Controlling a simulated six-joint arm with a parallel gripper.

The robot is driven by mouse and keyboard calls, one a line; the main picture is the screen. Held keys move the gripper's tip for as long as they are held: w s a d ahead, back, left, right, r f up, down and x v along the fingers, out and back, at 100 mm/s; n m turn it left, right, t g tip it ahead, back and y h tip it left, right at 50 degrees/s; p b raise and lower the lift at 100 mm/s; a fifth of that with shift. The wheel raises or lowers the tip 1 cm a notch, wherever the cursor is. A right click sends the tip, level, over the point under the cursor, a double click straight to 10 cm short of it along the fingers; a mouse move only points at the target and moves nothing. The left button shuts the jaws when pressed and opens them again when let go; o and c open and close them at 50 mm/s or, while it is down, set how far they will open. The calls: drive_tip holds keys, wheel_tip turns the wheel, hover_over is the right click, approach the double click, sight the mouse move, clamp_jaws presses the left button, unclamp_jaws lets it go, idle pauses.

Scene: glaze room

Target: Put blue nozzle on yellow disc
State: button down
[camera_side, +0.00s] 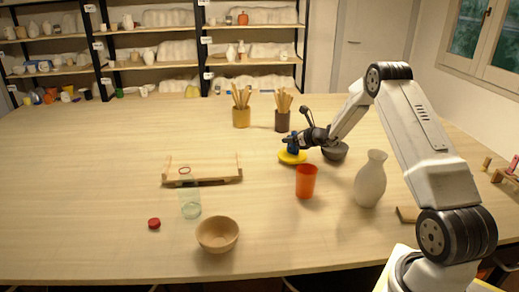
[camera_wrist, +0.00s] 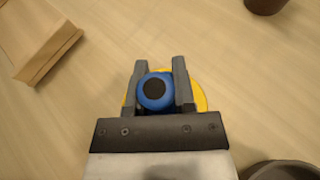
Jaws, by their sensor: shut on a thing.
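The blue nozzle (camera_wrist: 143,100) is between the two fingers of my gripper (camera_wrist: 159,82), which is shut on it in the wrist view. It is round with a dark centre on top. The yellow disc (camera_wrist: 201,101) shows behind and around the fingers, below the nozzle. In the side view the nozzle (camera_side: 292,147) is over the yellow disc (camera_side: 287,158), held by my gripper (camera_side: 291,141). I cannot tell whether the nozzle touches the disc.
A dark grey bowl (camera_side: 336,152) stands close to the disc on the right. An orange cup (camera_side: 306,182) and a white vase (camera_side: 370,180) stand nearer the front. A wooden rack (camera_side: 203,173) lies to the left. Two brush holders (camera_side: 241,118) (camera_side: 282,121) stand behind.

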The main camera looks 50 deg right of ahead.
drive_tip(key=shift+f, duration=0.2)
drive_tip(key=shift+c, duration=2.2)
unclamp_jaws()
drive_tip(key=shift+r, duration=0.1)
drive_tip(key=shift+r, duration=0.1)
drive_tip(key=v, duration=1.2)
